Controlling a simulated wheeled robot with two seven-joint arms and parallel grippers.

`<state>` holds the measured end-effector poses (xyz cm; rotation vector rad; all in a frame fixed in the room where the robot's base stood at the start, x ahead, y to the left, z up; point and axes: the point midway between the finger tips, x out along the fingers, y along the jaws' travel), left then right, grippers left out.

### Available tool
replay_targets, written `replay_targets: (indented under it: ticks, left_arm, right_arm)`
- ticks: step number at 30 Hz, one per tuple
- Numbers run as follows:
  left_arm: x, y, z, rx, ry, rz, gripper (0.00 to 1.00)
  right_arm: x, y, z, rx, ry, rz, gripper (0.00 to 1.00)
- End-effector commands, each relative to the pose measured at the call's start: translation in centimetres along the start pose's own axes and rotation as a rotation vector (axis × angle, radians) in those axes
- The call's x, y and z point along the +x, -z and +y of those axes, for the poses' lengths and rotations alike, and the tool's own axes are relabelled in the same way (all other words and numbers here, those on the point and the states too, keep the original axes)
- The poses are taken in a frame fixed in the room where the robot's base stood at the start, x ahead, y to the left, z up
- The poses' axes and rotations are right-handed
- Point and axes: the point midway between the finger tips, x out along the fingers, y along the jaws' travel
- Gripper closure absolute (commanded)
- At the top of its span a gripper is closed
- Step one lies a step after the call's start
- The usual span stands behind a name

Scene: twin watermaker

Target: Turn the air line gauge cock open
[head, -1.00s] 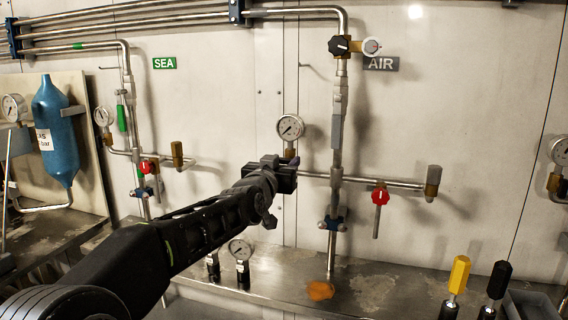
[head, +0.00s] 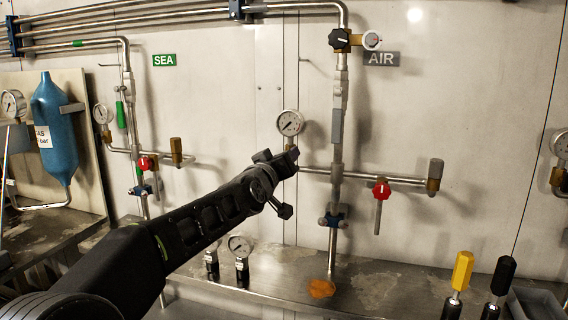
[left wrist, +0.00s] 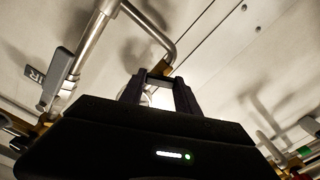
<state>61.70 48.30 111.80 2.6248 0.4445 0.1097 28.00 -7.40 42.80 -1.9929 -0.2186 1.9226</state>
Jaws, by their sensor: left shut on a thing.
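The AIR line is the pipe run beside the AIR sign (head: 381,58). Its round white gauge (head: 290,123) stands above the left end of the cross pipe. The gauge cock below it is mostly hidden behind my left gripper (head: 289,158) in the head view. In the left wrist view, the left gripper (left wrist: 158,82) has its two dark fingers closed around a small part of the cock, with brass (left wrist: 160,69) showing at their tips. The angle of the cock's handle cannot be made out. My right gripper is not in view.
A red-knobbed valve (head: 381,190) hangs on the cross pipe to the right. The SEA line (head: 127,110) and blue cylinder (head: 54,130) are left. Yellow (head: 461,272) and black (head: 502,276) handles stand front right.

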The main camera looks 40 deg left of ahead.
Motion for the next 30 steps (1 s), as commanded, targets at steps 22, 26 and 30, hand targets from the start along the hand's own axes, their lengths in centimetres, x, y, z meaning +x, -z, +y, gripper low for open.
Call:
replay_targets:
  ticks: [22,26,30]
  left_arm:
    - [0.0,-0.1,-0.1,-0.709,-0.001,0.000,1.00]
    - [0.0,-0.1,-0.1,-0.826,0.000,0.001,1.00]
    - [0.0,-0.1,-0.1,-0.933,0.000,0.000,1.00]
  right_arm:
    - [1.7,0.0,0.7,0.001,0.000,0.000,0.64]
    - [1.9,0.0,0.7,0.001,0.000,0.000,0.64]
    - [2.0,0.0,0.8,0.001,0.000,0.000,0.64]
